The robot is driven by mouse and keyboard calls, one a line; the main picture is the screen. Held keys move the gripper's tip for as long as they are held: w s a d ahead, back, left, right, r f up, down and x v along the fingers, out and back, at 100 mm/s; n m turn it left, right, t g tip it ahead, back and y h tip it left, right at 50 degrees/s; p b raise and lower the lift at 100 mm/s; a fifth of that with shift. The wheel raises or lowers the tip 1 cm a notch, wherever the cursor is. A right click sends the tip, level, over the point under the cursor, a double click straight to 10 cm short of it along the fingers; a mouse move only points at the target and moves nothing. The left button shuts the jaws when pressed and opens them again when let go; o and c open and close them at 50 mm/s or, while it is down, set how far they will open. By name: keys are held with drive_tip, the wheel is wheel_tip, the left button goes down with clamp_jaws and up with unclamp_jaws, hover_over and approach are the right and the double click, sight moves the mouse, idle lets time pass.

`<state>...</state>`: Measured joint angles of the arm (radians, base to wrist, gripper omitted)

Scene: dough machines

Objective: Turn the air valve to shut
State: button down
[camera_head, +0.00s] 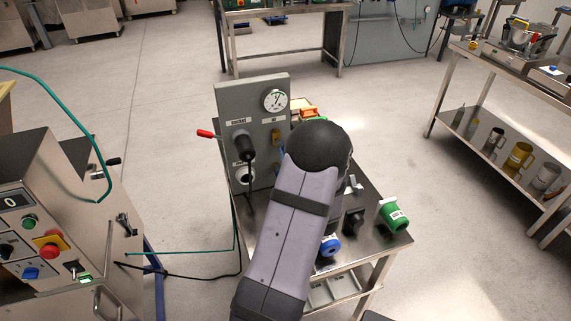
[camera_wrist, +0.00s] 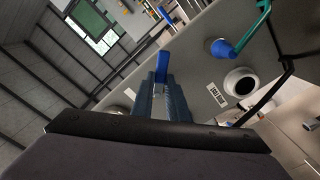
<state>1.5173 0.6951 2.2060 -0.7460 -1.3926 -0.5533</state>
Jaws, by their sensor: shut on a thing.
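The air valve's blue handle (camera_wrist: 163,61) shows in the wrist view, upright in the picture and between the tips of my gripper (camera_wrist: 162,84). The jaws are shut on it. The valve body behind the fingers is hidden. The panel also shows tilted in the wrist view (camera_wrist: 283,28).
A round pressure gauge (camera_head: 275,100), a red-tipped lever (camera_head: 206,134) and a black plug (camera_head: 243,144) are on the panel. A blue fitting with a green hose (camera_wrist: 222,48) and a white socket (camera_wrist: 241,82) lie right of the fingers.

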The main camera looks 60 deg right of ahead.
drive_tip(key=n+b, duration=0.3)
drive_tip(key=b, duration=0.1)
drive_tip(key=r+n+b, duration=0.1)
drive_tip(key=n+b, duration=0.2)
drive_tip(key=b, duration=0.2)
drive_tip(key=r+n+b, duration=0.1)
drive_tip(key=n+b, duration=0.2)
drive_tip(key=b, duration=0.1)
drive_tip(key=shift+s+d+n, duration=0.3)
drive_tip(key=shift+s+n, duration=0.05)
drive_tip(key=shift+n, duration=0.05)
drive_tip(key=shift+r, duration=0.15)
drive_tip(key=c, duration=1.7)
unclamp_jaws()
drive_tip(key=shift+b+v, duration=0.8)
drive_tip(key=shift+v, duration=2.9)
drive_tip(key=shift+r, duration=0.15)
